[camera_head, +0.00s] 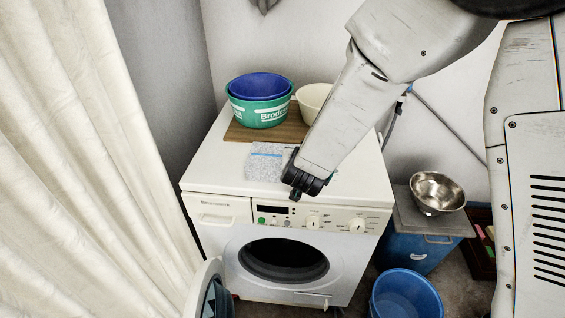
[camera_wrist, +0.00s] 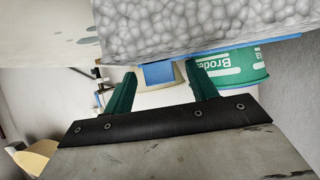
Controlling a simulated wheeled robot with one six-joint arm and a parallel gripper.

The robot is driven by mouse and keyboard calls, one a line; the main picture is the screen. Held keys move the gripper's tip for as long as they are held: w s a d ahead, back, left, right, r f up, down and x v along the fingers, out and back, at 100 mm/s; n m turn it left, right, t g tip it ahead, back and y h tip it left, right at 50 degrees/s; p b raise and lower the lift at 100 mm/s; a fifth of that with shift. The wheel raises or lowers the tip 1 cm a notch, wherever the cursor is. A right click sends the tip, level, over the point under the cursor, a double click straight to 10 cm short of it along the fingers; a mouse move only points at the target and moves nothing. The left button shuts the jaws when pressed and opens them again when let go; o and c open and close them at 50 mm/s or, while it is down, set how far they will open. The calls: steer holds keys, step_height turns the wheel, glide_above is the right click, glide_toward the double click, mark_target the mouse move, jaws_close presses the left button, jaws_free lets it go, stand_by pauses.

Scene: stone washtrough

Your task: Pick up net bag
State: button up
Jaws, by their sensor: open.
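The net bag (camera_head: 266,163) looks like a pale grey, mottled, boxy bag with a blue strip along its far edge. It rests on the washing machine top, just left of my gripper (camera_head: 297,190). In the wrist view the bag (camera_wrist: 200,28) fills the upper part, with its blue strip beyond the fingertips. In the head view my wrist hides the bag's right end and most of the fingers. I cannot tell whether the fingers touch the bag.
A green tub (camera_head: 262,112) with a blue basin (camera_head: 258,86) in it and a cream bowl (camera_head: 311,101) stand on a wooden board (camera_head: 240,133) behind the bag. A metal bowl (camera_head: 437,193) and blue bucket (camera_head: 405,295) are at right. A curtain (camera_head: 75,160) hangs at left.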

steer(key=c, duration=1.1)
